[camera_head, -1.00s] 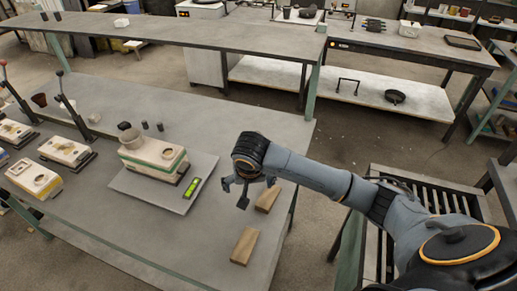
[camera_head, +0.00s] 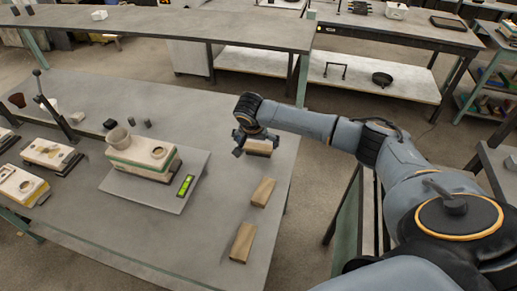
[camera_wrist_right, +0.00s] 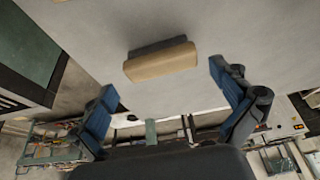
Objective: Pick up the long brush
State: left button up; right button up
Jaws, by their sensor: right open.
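Nothing I see is clearly a long brush; the nearest candidate is a light wooden bar-shaped piece (camera_head: 258,148) on the table's right part. My right gripper (camera_head: 256,141) is above it and partly hides it. In the right wrist view the wooden piece (camera_wrist_right: 160,63) lies just beyond the open fingers of the right gripper (camera_wrist_right: 162,80), roughly centred between them. A dark strip, perhaps shadow, runs along one side of it. The fingers hold nothing. Two similar wooden pieces, one in the middle (camera_head: 263,192) and one in front (camera_head: 242,243), lie nearer on the table. My left gripper is not in view.
The grey table (camera_head: 150,235) also bears a flat plate (camera_head: 172,198) with a cream and green mould (camera_head: 145,157) and a green level (camera_head: 186,186). More moulds and levered presses stand at the left. Another bench (camera_head: 180,30) runs behind. The table's right edge is close to the gripper.

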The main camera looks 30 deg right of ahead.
aim_at(259, 146)
jog(key=shift+d+p+x, duration=0.2)
jog(key=shift+p+x, duration=0.35)
jog(key=shift+x, duration=2)
jog(key=shift+w+r, duration=0.15)
jog(key=c, duration=0.8)
